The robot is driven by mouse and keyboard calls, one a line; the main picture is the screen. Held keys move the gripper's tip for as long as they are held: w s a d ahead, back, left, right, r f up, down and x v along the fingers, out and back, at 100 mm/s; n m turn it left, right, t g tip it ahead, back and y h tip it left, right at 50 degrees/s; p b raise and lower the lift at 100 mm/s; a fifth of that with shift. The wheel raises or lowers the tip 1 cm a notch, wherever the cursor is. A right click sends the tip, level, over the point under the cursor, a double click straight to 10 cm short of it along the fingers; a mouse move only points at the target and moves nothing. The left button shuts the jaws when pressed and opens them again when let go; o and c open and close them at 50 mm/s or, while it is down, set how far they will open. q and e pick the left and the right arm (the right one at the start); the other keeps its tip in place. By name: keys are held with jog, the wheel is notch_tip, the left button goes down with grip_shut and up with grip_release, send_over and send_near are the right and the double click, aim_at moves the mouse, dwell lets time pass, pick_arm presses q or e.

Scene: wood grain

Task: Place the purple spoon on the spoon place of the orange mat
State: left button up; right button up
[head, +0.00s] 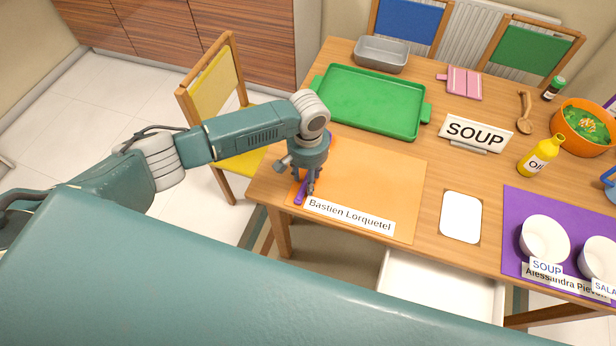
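The orange mat (385,190) lies at the near left of the wooden table, with a label reading "Bastien Lorquetel" along its front edge. The purple spoon (299,196) is at the left part of the mat, mostly hidden by my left gripper (309,190). A little purple also shows just beyond the wrist. My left gripper points down over the spoon, with its fingers close to it. I cannot tell if the fingers are closed on it, or whether the spoon touches the mat. My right gripper is not in view.
A green tray (373,100) lies behind the mat, with a grey container (380,54) beyond it. A SOUP sign (476,132) and white card (461,217) stand or lie to the right. A purple mat (513,204) holds white bowls. A white drawer (440,290) is open below.

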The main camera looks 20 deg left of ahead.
pick_arm(q)
notch_tip(320, 180, up, 12)
jog(key=b, duration=0.1)
dwell(0.6)
